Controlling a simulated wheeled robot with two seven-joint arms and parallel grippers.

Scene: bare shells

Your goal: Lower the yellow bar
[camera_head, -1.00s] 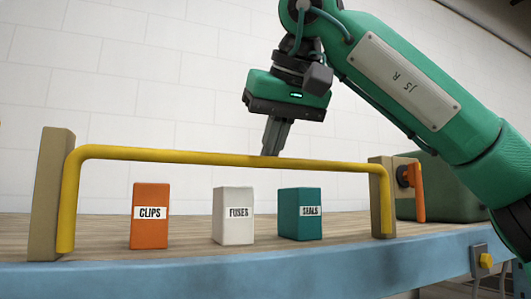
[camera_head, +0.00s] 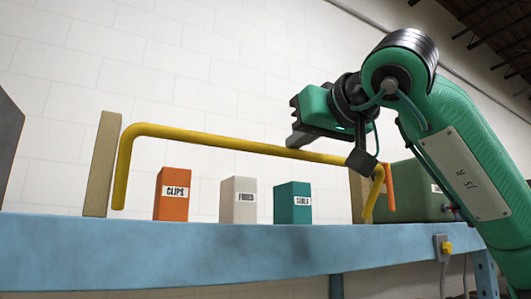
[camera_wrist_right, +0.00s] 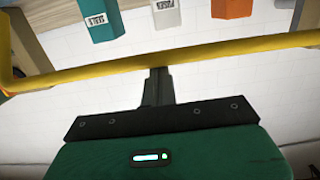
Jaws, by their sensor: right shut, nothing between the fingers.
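The yellow bar (camera_head: 230,143) is a U-shape standing upright between two wooden posts, its long span level with the post tops and its ends bent down. It also crosses the right wrist view (camera_wrist_right: 105,70). My right gripper (camera_head: 294,142) is shut and empty. Its fingertips are at the span, right of the middle, and seem to touch it; in the right wrist view the fingers (camera_wrist_right: 158,78) end at the bar's edge. My wrist partly covers the bar's right bend. My left gripper is not in view.
Behind the bar stand an orange CLIPS box (camera_head: 172,194), a white FUSES box (camera_head: 239,200) and a teal SEALS box (camera_head: 293,202). The left post (camera_head: 101,165) is bare. An orange lever (camera_head: 390,187) is at the right post. A green case (camera_head: 422,188) stands further right. The blue bench edge (camera_head: 200,250) runs across the front.

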